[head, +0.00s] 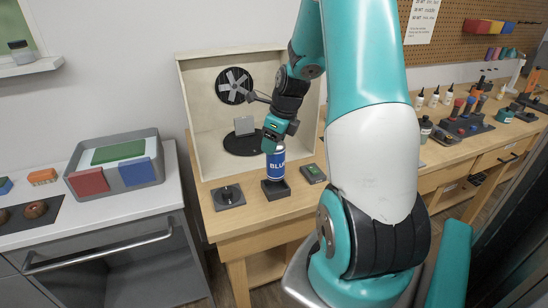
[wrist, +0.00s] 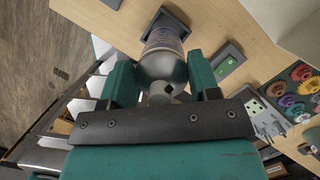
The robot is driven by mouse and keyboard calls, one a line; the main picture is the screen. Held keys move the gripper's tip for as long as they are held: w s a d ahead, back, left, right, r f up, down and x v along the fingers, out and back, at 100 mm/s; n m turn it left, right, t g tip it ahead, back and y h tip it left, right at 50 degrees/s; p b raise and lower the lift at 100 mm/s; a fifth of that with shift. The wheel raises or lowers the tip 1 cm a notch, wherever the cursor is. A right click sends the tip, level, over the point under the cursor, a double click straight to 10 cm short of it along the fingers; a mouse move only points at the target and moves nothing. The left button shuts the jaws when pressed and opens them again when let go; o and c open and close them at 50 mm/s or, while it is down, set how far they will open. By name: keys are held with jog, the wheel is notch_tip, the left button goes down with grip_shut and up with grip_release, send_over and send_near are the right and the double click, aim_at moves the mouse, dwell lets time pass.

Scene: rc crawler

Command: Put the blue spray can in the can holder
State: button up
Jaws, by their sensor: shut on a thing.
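The blue spray can (head: 275,163), with a blue label reading "BLUE", stands upright under my gripper (head: 274,146) in the head view. My gripper is shut on the can's upper part, and the can also shows between the fingers in the wrist view (wrist: 163,62). The can's lower end is at a dark square holder (head: 275,189) on the wooden bench. The holder also shows beyond the can in the wrist view (wrist: 180,22). I cannot tell whether the can's base rests fully in it.
A black square base with a knob (head: 228,196) is left of the holder. A dark block with a green mark (head: 313,173) is to its right. A pale booth with a fan (head: 233,85) and a round dark turntable (head: 243,142) stands behind. A grey tray (head: 117,163) is on the left counter.

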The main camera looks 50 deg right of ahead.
aim_at(274, 158)
jog(key=shift+f, duration=2.9)
jog(key=shift+s+f, duration=0.1)
jog(key=shift+f, duration=0.05)
jog(key=o, duration=1.3)
jog(key=shift+c, duration=0.2)
